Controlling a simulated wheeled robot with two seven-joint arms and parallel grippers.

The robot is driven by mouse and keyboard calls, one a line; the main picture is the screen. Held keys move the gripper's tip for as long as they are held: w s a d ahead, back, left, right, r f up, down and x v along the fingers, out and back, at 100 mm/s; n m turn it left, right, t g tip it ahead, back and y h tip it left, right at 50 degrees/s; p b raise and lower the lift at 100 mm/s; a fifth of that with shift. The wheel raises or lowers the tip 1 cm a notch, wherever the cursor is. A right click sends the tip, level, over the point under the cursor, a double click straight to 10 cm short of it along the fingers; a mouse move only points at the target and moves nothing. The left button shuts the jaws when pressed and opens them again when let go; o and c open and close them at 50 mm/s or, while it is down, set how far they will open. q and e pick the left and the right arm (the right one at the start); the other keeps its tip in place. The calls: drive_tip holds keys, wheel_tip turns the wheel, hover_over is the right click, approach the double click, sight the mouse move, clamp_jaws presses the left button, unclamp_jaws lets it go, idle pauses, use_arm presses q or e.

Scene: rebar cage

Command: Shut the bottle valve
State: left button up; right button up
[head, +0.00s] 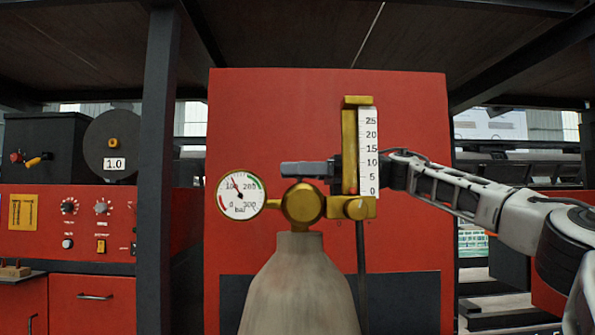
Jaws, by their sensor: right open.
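The grey gas bottle (298,290) stands upright in the middle of the head view. The brass valve body (303,204) sits on its neck, with a round pressure gauge (241,196) on the left, its needle a little past 100 bar. A brass flow meter (368,150) with a 0 to 25 scale stands on the right. My right gripper (305,169) reaches in from the right, passing behind the flow meter. Its dark fingers point left just above the valve body; it is open. I cannot tell whether the fingers touch the valve. My left gripper is out of view.
A red panel (250,110) stands behind the bottle. A dark post (157,200) rises left of it. A red welding machine (100,220) with knobs is at far left. A dark hose (361,260) hangs below the flow meter. Shelving shows at the right.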

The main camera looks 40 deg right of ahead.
drive_tip(key=c, duration=1)
drive_tip(key=shift+o, duration=0.2)
drive_tip(key=shift+s+f+m+t+h+b, duration=0.1)
drive_tip(key=shift+f+m+t+h+b, duration=0.25)
drive_tip(key=shift+b, duration=0.7)
drive_tip(key=shift+m+t+h+b, duration=0.45)
drive_tip(key=shift+t+h+b, duration=0.1)
drive_tip(key=shift+b, duration=0.05)
drive_tip(key=shift+m+t+h+b, duration=0.4)
drive_tip(key=shift+b, duration=0.05)
drive_tip(key=shift+r+t+h, duration=0.2)
drive_tip(key=shift+t+h, duration=0.1)
drive_tip(key=shift+h, duration=0.1)
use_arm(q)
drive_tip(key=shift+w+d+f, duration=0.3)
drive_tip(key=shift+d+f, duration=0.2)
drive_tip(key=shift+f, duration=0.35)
use_arm(e)
drive_tip(key=shift+r+m, duration=0.1)
drive_tip(key=shift+m, duration=0.3)
drive_tip(key=o, duration=0.9)
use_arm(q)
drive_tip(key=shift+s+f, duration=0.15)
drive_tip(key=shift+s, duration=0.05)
use_arm(e)
drive_tip(key=shift+o, duration=0.3)
